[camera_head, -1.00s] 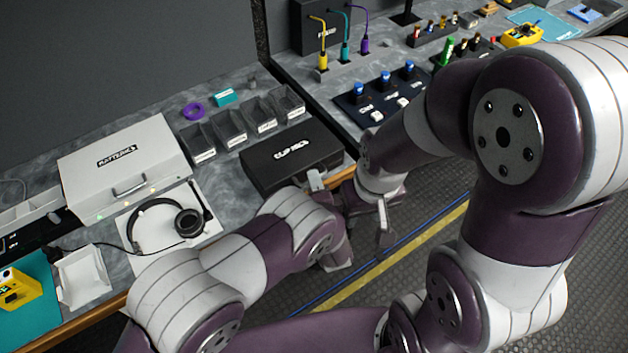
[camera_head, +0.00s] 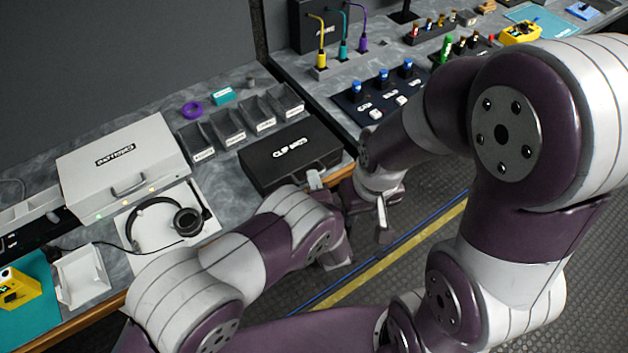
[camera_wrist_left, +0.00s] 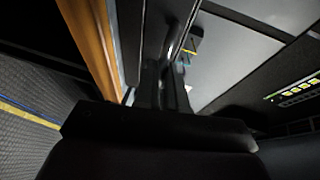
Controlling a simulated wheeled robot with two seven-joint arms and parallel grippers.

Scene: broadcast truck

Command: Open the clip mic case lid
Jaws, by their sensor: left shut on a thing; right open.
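The clip mic case (camera_head: 285,152) is a flat black box with white lettering on its lid, near the front edge of the bench in the head view. Its lid looks shut. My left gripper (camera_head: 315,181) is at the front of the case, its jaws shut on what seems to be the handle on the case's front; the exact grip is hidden. In the left wrist view the dark fingers of my left gripper (camera_wrist_left: 163,84) are close together against a dark edge. My right gripper (camera_head: 384,214) is open and empty over the floor, right of the case.
Small grey bins (camera_head: 228,125) stand behind the case. A white case (camera_head: 125,165) and headphones (camera_head: 160,222) are to the left. A black panel with blue knobs (camera_head: 385,97) is on the right bench. Open floor (camera_head: 420,265) lies in front.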

